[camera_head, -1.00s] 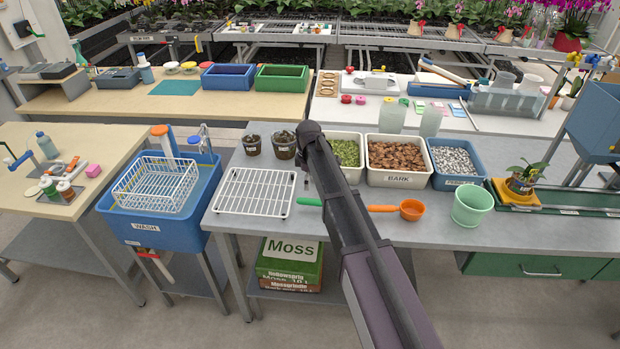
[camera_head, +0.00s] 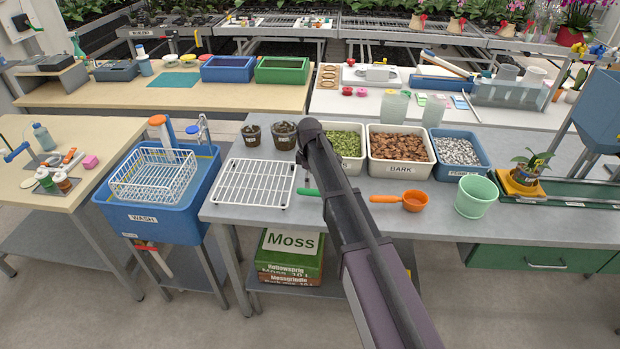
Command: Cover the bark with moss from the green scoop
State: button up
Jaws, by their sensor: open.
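The green scoop (camera_head: 309,192) lies on the grey bench; only its handle end shows, the rest hidden behind my arm. A white bin of green moss (camera_head: 347,143) stands at the back of the bench, partly covered by my arm. Right of it is a white bin labelled BARK (camera_head: 400,168), full of brown chips. A mint green pot (camera_head: 475,197) stands at the front right; I cannot tell what is inside it. My arm crosses the middle of the view, and my gripper is hidden behind it.
An orange scoop (camera_head: 414,201) lies in front of the bark bin. A blue bin of grey-white grains (camera_head: 458,152) stands to its right. A white wire rack (camera_head: 255,183), two dark pots (camera_head: 284,135) and a potted orchid (camera_head: 523,178) occupy the bench. A blue wash basin (camera_head: 165,222) adjoins its left.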

aim_at(310, 191)
jog(key=shift+f+b, duration=0.45)
jog(key=shift+f, duration=0.3)
jog(key=shift+f, duration=0.2)
jog(key=shift+f+b, duration=2.25)
jog(key=shift+b, duration=0.25)
jog(key=shift+c, duration=0.2)
grip_shut()
jog(key=shift+r, duration=0.1)
jog(key=shift+r+p, duration=2.4)
jog(key=shift+p, duration=0.15)
